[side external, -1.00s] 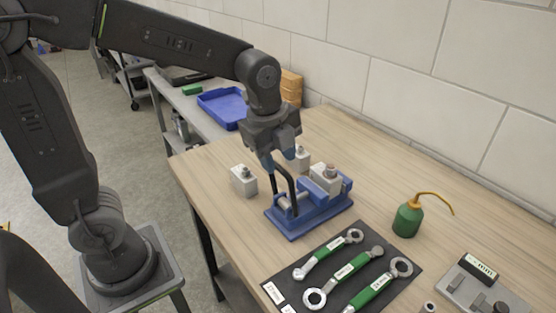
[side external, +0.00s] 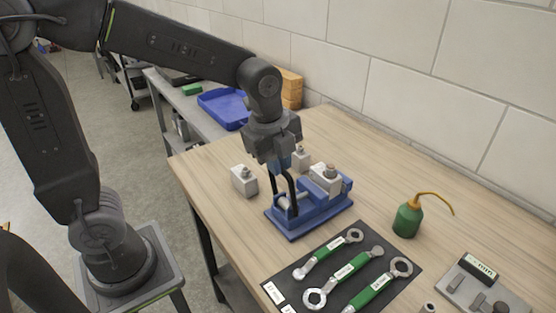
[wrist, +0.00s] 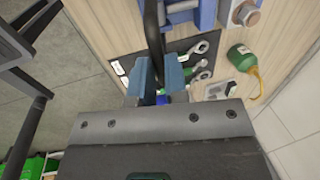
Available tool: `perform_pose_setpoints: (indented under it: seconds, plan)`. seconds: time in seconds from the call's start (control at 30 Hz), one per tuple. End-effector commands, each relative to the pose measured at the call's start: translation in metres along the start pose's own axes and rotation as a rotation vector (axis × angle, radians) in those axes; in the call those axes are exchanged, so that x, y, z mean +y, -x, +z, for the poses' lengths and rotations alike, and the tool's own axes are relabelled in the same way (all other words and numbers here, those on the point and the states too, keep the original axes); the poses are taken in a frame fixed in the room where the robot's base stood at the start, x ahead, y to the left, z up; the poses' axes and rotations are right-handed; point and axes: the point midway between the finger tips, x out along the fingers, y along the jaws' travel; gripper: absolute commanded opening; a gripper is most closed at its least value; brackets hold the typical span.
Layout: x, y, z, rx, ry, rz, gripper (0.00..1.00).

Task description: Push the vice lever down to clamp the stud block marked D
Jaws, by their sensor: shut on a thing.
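The blue vice (side external: 325,208) stands on the wooden table. A pale stud block (side external: 322,184) with a metal stud on top sits in it; its marking is not readable. The black vice lever (side external: 292,188) rises steeply at the vice's left end. My gripper (side external: 282,164) is shut on the upper part of the lever. In the wrist view, the blue fingertips of my gripper (wrist: 158,76) stand on both sides of the dark lever (wrist: 152,32). The lever's top end is hidden by the fingers in the side view.
Loose stud blocks stand left of the vice (side external: 244,182) and behind it (side external: 302,160). A dark mat (side external: 325,285) with green-handled wrenches lies in front. A green oil can (side external: 407,220) stands to the right. The table between the vice and the wall is mostly clear.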

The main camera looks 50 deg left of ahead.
Motion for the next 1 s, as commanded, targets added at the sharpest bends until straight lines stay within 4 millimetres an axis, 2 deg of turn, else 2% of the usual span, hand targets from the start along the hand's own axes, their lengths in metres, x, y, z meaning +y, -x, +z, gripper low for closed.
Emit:
perform_pose_setpoints:
  seconds: [0.33,0.53,1.0]
  plan:
    - [0.001,0.0,0.0,0.0,0.0,-0.001,0.0]
    - [0.009,0.0,0.0,0.0,0.0,0.001,0.0]
    - [0.06,-0.012,0.0,0.0,-0.003,0.006,0.0]
